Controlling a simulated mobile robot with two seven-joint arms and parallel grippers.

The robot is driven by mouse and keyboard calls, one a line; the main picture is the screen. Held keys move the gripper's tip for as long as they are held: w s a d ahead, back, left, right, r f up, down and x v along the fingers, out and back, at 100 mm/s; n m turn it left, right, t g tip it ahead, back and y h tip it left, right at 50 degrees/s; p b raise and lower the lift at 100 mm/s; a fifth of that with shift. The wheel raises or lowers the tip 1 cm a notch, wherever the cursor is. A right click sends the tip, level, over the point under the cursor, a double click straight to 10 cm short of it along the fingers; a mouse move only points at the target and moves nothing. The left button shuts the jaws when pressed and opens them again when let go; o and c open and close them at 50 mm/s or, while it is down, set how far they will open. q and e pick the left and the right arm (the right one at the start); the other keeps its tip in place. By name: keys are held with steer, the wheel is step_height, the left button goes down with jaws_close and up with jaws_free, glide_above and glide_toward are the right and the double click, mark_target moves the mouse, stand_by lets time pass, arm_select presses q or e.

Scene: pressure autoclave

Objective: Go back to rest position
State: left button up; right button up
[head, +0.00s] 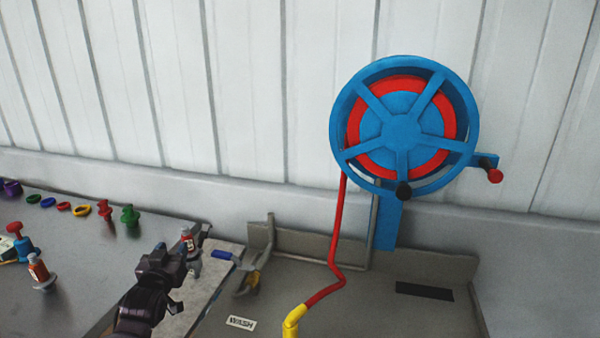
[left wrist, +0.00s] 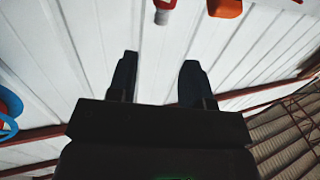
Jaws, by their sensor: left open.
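My left gripper (head: 180,262) reaches in from the bottom left of the head view, above the edge between the grey table and the wash area. In the left wrist view its two fingers (left wrist: 158,80) stand apart with nothing between them, against the white wall. A small bottle (head: 188,240) with a dark orange top and pale label shows just behind the gripper in the head view. The gripper partly overlaps it there, and I cannot tell the gap between them. My right gripper is in neither view.
A blue and red hose reel (head: 402,128) hangs on the wall, its red hose (head: 338,232) running down to the sink area. A blue-handled tap (head: 222,255) stands right of the gripper. Another bottle (head: 39,271) and several coloured rings and knobs are on the left table (head: 90,262).

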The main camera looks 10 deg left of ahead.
arm_select(q)
steer(key=s+d+f+m+g+h, duration=0.1)
steer(key=s+d+f+g, duration=0.35)
steer(key=s, duration=0.75)
steer(key=s+d+f+m+g+h, duration=0.1)
steer(key=s+d+f+g, duration=0.3)
steer(key=s, duration=0.9)
steer(key=s+d+f+m+g+h, duration=0.1)
steer(key=s+d+f+g, duration=0.35)
steer(key=s, duration=0.75)
steer(key=w+d+f+t+h, duration=0.1)
steer(key=w+f+t, duration=0.6)
steer(key=f, duration=0.1)
steer(key=shift+w+f+m, duration=0.15)
steer(key=shift+f+m, duration=0.15)
steer(key=shift+f, duration=0.05)
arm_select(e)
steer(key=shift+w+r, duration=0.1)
arm_select(q)
steer(key=shift+d, duration=0.1)
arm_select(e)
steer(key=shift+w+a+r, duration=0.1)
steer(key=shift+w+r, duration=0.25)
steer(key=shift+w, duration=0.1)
